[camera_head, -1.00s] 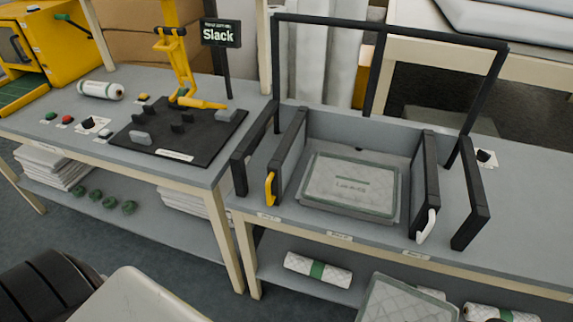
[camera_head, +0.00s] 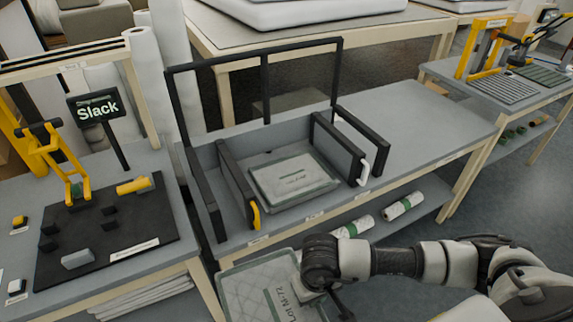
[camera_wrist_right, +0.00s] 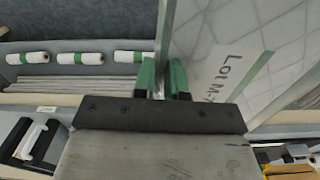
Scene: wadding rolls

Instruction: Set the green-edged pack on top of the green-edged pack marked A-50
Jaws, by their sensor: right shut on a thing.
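A pale quilted pack with green edges, marked Lot M-72 (camera_head: 255,290), hangs in front of the bench at the bottom of the head view. My right gripper (camera_head: 312,287) is shut on its edge. In the right wrist view the green fingers (camera_wrist_right: 160,80) pinch the edge of the pack (camera_wrist_right: 215,60). Another green-edged pack (camera_head: 293,178) lies flat in the black-framed bay (camera_head: 235,185) on the bench; its marking is too small to read surely. The held pack is apart from it, nearer and lower. My left gripper is not in view.
The bay has dark side plates with a yellow handle (camera_head: 255,215) and a white handle (camera_head: 363,172), and a raised black frame (camera_head: 255,62) behind. White rolls with green bands (camera_head: 404,206) lie on the lower shelf. The bench top right of the bay is clear.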

